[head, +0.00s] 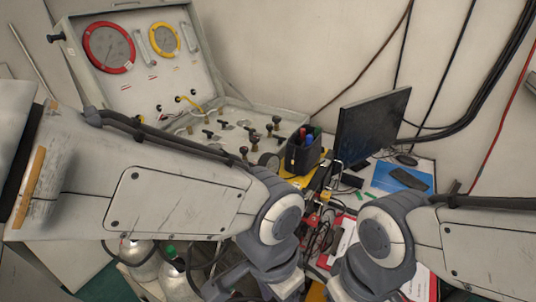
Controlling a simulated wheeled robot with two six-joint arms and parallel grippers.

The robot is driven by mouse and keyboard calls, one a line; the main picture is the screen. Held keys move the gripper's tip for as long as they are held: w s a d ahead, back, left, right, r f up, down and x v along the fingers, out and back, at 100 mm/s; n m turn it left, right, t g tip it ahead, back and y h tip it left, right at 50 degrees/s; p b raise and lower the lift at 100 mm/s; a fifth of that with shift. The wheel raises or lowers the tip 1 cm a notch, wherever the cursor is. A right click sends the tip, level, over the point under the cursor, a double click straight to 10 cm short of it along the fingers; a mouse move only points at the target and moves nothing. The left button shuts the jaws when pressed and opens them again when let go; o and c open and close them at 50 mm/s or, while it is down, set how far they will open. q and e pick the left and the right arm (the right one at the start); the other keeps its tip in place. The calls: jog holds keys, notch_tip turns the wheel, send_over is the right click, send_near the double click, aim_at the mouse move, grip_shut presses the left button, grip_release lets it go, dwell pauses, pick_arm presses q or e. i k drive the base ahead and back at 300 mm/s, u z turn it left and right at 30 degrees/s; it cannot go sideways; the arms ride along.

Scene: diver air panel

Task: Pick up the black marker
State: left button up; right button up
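A dark pen cup (303,155) stands on the desk, just right of the open panel case. A red marker (302,134) and a blue marker (309,139) stick up out of it. I cannot clearly make out a black marker; any dark one in the cup blends with its walls. My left arm crosses the view from the left and bends down at the bottom middle, in front of the cup. My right arm comes in from the right and bends down too. Neither gripper's fingertips show.
The open panel case (200,75) holds a red gauge (109,47), a yellow gauge (165,38) and several black knobs. A monitor (371,128) stands right of the cup. Gas cylinders (178,280) stand lower left. Cables clutter the desk between my arms.

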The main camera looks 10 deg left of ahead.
aim_at(350, 210)
jog(key=z, duration=1.2)
jog(key=k, duration=1.25)
jog(key=z, duration=1.1)
jog(key=i, duration=3.1)
jog(key=u, duration=0.95)
jog(key=i, duration=1)
jog(key=u, duration=1.6)
jog(key=i, duration=0.8)
jog(key=u, duration=0.6)
